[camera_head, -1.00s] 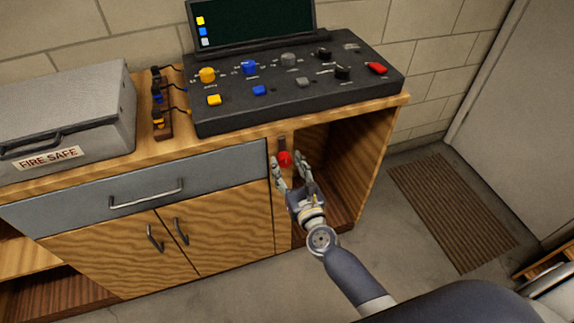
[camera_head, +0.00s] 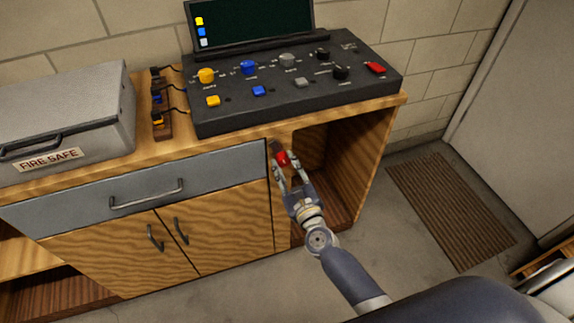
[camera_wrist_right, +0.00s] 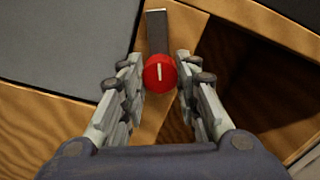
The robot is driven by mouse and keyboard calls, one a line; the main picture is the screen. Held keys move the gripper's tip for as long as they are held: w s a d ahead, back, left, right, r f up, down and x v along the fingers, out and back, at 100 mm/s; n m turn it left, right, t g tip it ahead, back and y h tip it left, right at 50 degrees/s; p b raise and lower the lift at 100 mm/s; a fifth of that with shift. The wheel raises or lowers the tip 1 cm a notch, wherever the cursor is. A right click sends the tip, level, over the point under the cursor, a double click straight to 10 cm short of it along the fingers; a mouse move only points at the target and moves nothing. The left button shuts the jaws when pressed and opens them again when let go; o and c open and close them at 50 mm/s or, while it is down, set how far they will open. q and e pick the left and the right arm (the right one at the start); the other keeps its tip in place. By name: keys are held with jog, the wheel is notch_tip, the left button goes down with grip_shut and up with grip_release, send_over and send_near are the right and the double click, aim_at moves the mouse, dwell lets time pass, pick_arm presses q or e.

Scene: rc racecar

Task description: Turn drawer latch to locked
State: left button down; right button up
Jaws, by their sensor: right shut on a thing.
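The drawer latch has a round red knob (camera_head: 282,157) with a white line on it and a dark grey bar (camera_wrist_right: 157,31). It is mounted on the wooden strip just right of the grey drawer (camera_head: 150,183). In the right wrist view the red knob (camera_wrist_right: 160,73) sits between my fingertips, and the bar points up from it, with the white line nearly upright. My right gripper (camera_head: 285,162) is shut on the red knob, one finger on each side. My left gripper is in neither view.
A black control panel (camera_head: 300,112) with coloured knobs stands on the cabinet top above the latch. A grey fire safe (camera_head: 60,115) is at the left. An open cubby (camera_head: 345,175) lies right of the latch. A brown mat (camera_head: 450,205) is on the floor.

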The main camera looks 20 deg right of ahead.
jog(key=n, duration=0.3)
jog(key=shift+n+p, duration=0.4)
jog(key=n+p, duration=0.1)
jog(key=n, duration=0.2)
jog(key=shift+a, duration=0.1)
jog(key=n+p, duration=0.1)
jog(key=n, duration=0.5)
jog(key=shift+n+p, duration=0.3)
jog(key=shift+n, duration=0.2)
jog(key=o, duration=1.1)
jog(key=shift+w+f, duration=0.1)
jog(key=shift+f, duration=0.05)
jog(key=shift+c, duration=0.2)
jog(key=s, duration=1.2)
jog(key=shift+d, duration=0.2)
